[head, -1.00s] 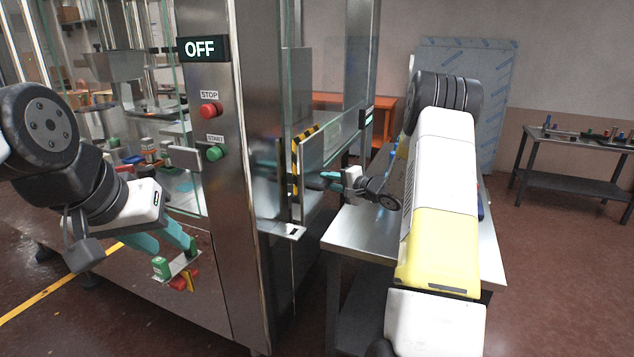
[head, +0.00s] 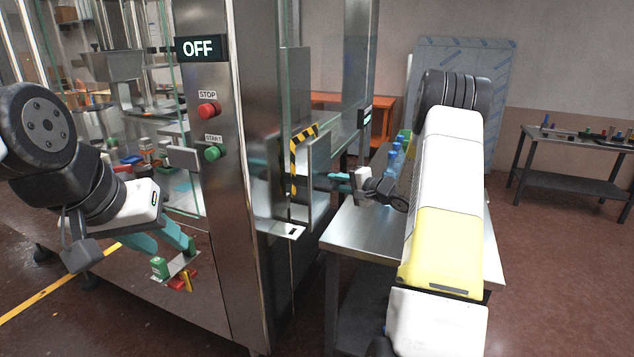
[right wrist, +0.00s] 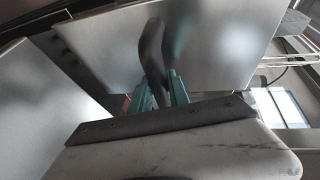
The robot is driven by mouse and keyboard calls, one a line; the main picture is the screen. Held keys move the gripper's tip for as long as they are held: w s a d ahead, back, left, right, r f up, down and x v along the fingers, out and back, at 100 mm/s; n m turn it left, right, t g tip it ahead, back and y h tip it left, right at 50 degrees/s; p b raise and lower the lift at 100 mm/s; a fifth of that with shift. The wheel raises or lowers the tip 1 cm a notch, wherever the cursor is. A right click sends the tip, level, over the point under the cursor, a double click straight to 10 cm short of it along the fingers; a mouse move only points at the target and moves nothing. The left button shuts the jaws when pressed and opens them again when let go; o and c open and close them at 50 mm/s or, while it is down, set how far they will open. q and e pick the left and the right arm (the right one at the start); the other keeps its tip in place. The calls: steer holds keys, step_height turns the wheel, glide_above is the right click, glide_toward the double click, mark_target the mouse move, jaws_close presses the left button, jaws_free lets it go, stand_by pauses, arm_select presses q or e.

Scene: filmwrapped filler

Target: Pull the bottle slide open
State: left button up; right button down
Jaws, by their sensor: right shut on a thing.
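The bottle slide shows in the head view as an upright metal panel (head: 319,182) on the side of the filling machine, beside a yellow-black striped edge (head: 293,165). My right gripper (head: 336,178) is at the panel's outer side. In the right wrist view its two teal fingers (right wrist: 163,90) are shut on a dark curved handle (right wrist: 151,52) in front of a grey metal plate (right wrist: 215,45). The fingertips are partly hidden by the handle. My left gripper (head: 168,246) hangs in front of the machine at left, its teal fingers apart.
A steel table (head: 360,230) stands close under my right arm, with blue-topped bottles (head: 395,155) on it. A side table (head: 575,165) stands at far right.

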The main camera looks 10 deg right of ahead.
steer(key=s+d, duration=0.8)
steer(key=d, duration=0.4)
steer(key=s+d, duration=0.8)
steer(key=d, duration=0.4)
steer(key=s+d, duration=0.9)
steer(key=d, duration=0.3)
steer(key=shift+d, duration=0.35)
steer(key=c, duration=1.3)
jaws_free()
steer(key=shift+w, duration=0.1)
steer(key=shift+o, duration=0.2)
steer(key=shift+d, duration=0.1)
steer(key=v, duration=0.7)
steer(key=shift+s, duration=0.35)
steer(key=shift+d, duration=0.15)
